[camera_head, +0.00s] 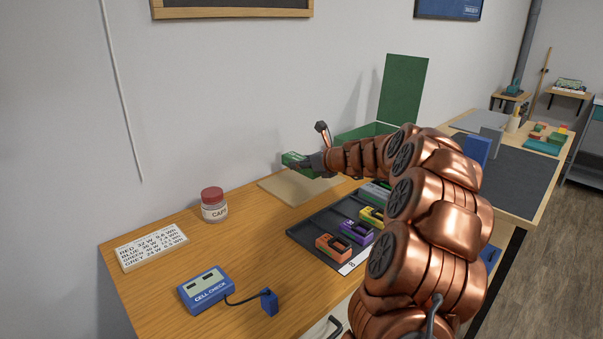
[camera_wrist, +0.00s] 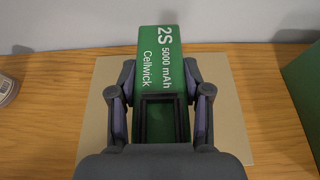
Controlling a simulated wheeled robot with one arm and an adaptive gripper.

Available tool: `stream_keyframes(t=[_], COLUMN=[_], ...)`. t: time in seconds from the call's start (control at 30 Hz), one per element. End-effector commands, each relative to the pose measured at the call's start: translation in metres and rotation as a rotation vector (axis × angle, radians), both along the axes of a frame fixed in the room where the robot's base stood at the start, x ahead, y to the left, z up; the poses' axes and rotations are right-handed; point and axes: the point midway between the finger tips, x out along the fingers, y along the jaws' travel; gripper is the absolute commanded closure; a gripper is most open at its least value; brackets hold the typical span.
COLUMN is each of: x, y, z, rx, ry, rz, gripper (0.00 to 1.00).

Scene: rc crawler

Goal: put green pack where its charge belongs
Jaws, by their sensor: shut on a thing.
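My gripper (camera_wrist: 160,115) is shut on the green pack (camera_wrist: 162,60), with a finger on each side of it. The pack's label reads "2S 5000 mAh Cellwick". In the head view the green pack (camera_head: 296,160) is at the end of my arm, over the tan mat (camera_head: 283,189) at the back of the table. I cannot tell whether the pack touches the mat. A blue CELL CHECK meter (camera_head: 205,290) with a cabled plug (camera_head: 269,301) lies at the front left. A white card (camera_head: 151,246) lists colours with W and Wh values.
A dark tray (camera_head: 312,241) holds several packs, including an orange (camera_head: 332,246), a purple (camera_head: 356,232) and a yellow one (camera_head: 371,216); my arm hides part of it. A green open-lidded box (camera_head: 362,132) stands behind. A red-lidded jar (camera_head: 214,205) stands at left.

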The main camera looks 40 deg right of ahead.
Motion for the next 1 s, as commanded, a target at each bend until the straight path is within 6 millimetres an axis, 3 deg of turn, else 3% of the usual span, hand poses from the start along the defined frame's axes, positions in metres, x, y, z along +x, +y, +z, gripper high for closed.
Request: stream_keyframes(t=[0.13,0.4,0.87,0.9,1.0], x=[0.004,0.004,0.004,0.003,0.003], y=[0.000,0.000,0.000,0.000,0.000], z=[-0.004,-0.033,-0.038,-0.038,-0.038], rx=[0.002,0.002,0.000,0.000,0.000], ry=[-0.002,-0.002,-0.001,-0.001,-0.001], rz=[0.000,-0.002,0.000,0.000,0.000], gripper=[1.00,1.00,1.00,0.48,0.37])
